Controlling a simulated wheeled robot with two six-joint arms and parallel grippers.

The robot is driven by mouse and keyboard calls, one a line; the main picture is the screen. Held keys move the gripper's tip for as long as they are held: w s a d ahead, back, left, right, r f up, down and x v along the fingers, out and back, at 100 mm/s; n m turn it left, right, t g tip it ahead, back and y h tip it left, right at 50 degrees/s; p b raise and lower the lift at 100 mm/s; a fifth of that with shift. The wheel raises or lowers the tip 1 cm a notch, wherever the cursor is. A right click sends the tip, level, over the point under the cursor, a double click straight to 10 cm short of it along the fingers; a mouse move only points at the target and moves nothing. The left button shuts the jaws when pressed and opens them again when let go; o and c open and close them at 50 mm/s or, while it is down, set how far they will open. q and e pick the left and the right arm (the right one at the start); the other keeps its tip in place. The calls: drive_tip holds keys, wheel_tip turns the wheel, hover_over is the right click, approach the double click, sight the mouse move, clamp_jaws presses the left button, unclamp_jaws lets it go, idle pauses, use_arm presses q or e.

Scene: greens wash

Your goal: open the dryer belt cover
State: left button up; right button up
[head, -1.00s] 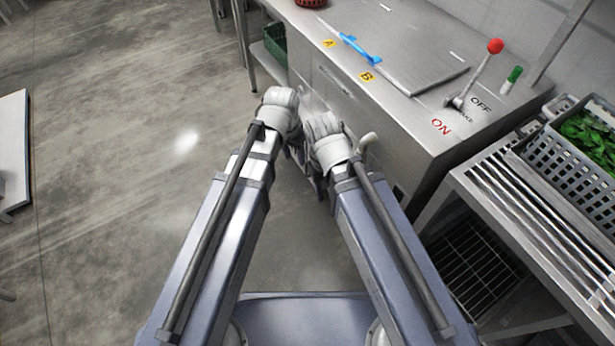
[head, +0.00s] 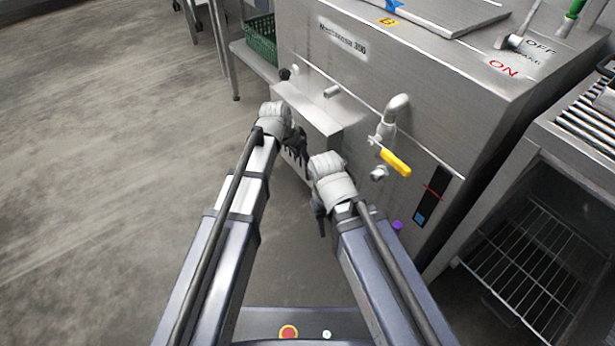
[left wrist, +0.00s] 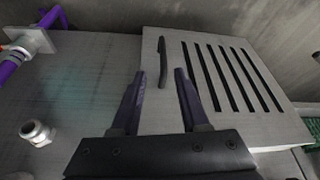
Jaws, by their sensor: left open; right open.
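The dryer belt cover is a grey metal panel with several dark vertical slots (left wrist: 275,110) and a black bar handle (left wrist: 162,62) near its left edge in the left wrist view. It appears closed. In the head view, a box (head: 308,108) juts from the machine's front, seemingly the same cover; its slotted face is hidden. My left gripper (head: 301,152) is open and empty in front of this box. In the left wrist view its fingertips (left wrist: 160,76) appear either side of the handle's lower end, with no clear contact. My right gripper (head: 321,222) is open, lower and nearer me.
A pipe with a yellow lever (head: 395,162) sticks out of the machine front right of my grippers. A green crate (head: 262,40) sits at the back left. A rack (head: 535,265) stands at the right. The floor (head: 100,180) at left is clear.

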sight(307, 177)
use_arm(q)
drive_tip(key=shift+w+f, duration=0.45)
drive_tip(key=shift+f, duration=0.1)
use_arm(e)
drive_tip(key=shift+w+f, duration=0.1)
drive_tip(key=shift+f, duration=0.55)
use_arm(q)
drive_tip(key=shift+f+b, duration=0.15)
drive_tip(key=shift+b, duration=0.2)
use_arm(e)
drive_tip(key=shift+f, duration=0.1)
use_arm(q)
drive_tip(key=b+x, duration=0.7)
drive_tip(key=shift+w+d+f, duration=0.15)
drive_tip(key=shift+f, duration=0.1)
use_arm(e)
wheel_tip(307, 177, down, 7)
use_arm(q)
clamp_jaws()
